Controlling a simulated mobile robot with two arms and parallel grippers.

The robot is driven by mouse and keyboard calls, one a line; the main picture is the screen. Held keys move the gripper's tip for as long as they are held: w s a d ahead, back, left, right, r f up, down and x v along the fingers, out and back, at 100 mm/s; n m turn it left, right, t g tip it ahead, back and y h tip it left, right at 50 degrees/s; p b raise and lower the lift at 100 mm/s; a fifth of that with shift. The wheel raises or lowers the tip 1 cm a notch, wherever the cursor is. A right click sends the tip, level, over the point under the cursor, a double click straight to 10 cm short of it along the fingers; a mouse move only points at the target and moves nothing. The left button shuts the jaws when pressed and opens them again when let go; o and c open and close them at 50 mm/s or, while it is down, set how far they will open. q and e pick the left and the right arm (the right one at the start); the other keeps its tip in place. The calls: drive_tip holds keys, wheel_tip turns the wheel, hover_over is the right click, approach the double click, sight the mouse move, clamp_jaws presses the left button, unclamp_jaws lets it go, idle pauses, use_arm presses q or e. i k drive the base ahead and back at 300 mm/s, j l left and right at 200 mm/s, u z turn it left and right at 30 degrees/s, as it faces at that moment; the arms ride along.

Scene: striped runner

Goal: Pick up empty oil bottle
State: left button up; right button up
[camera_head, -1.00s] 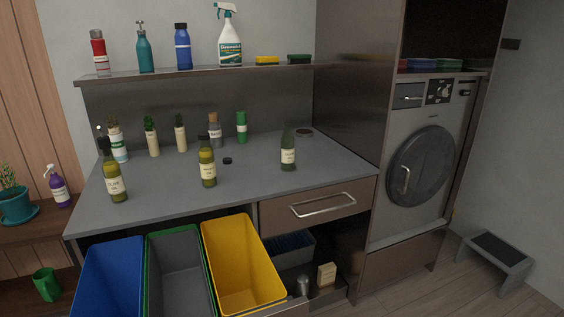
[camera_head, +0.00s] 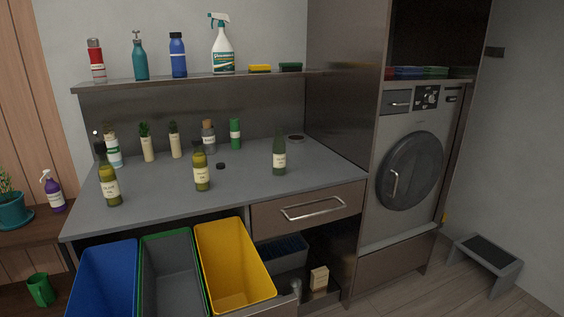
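Three oil bottles with pale labels stand upright on the grey countertop (camera_head: 150,205). The left bottle (camera_head: 110,190) and the middle bottle (camera_head: 201,172) show yellow-green contents. The right bottle (camera_head: 279,150) is plain darker green with no yellow-green contents showing, so it looks like the empty one. It stands apart from the others, towards the right side of the counter. A small black cap (camera_head: 221,166) lies beside the middle bottle. Neither of my grippers is in view.
A shelf (camera_head: 200,80) holds bottles and sponges. Blue (camera_head: 108,270), grey (camera_head: 170,275) and yellow (camera_head: 235,260) bins stand at the front, beside a drawer (camera_head: 308,208). A washing machine (camera_head: 410,170) is at right.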

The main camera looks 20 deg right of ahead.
sight(278, 146)
drive_tip(key=k+u, duration=0.25)
drive_tip(key=u, duration=0.2)
drive_tip(key=k+j+u, duration=0.15)
drive_tip(key=u, duration=0.3)
drive_tip(key=i+l+u, duration=0.1)
drive_tip(key=l+u, duration=0.25)
drive_tip(key=l, duration=0.85)
drive_tip(key=l+u, duration=0.4)
drive_tip(key=l, duration=0.85)
